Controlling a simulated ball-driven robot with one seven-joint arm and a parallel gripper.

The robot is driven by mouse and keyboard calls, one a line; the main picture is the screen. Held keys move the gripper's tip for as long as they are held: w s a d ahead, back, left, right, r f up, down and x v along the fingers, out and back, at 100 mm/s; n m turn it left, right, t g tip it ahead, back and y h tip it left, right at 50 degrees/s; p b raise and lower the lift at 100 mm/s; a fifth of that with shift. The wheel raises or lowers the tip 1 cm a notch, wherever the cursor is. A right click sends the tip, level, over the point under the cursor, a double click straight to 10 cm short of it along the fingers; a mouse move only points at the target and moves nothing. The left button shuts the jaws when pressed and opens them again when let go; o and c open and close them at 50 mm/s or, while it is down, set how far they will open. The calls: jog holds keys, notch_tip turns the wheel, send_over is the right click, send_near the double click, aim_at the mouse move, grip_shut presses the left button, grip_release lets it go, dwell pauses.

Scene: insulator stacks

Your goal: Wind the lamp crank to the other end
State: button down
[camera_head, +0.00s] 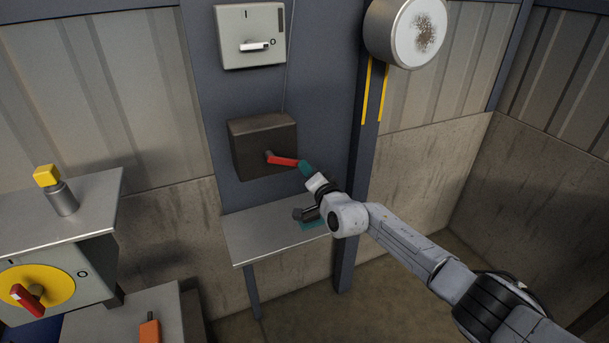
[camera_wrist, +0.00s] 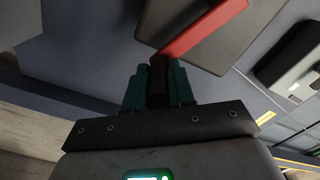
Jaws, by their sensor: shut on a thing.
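The lamp crank is a red lever (camera_head: 284,161) on the front of a dark brown box (camera_head: 250,146) fixed to the blue-grey panel. In the head view the red arm points right from its hub, tilted slightly down. My gripper (camera_head: 305,168) is at the arm's outer end, with teal fingers. In the wrist view the red arm (camera_wrist: 206,28) runs to the upper right, and my gripper (camera_wrist: 159,85) is shut on the dark handle (camera_wrist: 158,78) at its end. The box (camera_wrist: 190,20) shows behind it. The handle is mostly hidden by the fingers.
A grey switch box (camera_head: 250,50) marked I and O is above. A round lamp (camera_head: 419,33) hangs upper right. A metal shelf (camera_head: 262,240) below bears a dark tool-like thing (camera_head: 306,214). At left stand a yellow-topped cylinder (camera_head: 61,196) and a red rotary switch (camera_head: 28,298).

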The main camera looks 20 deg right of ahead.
jog(key=shift+d+r+p, duration=0.35)
jog(key=shift+r, duration=0.65)
jog(key=c, duration=1)
grip_release()
jog(key=shift+a, duration=0.15)
jog(key=shift+o, duration=0.2)
jog(key=shift+f, duration=0.2)
jog(key=shift+s, duration=0.35)
jog(key=s+p, duration=0.1)
jog(key=s, duration=0.9)
jog(key=shift+p, duration=0.4)
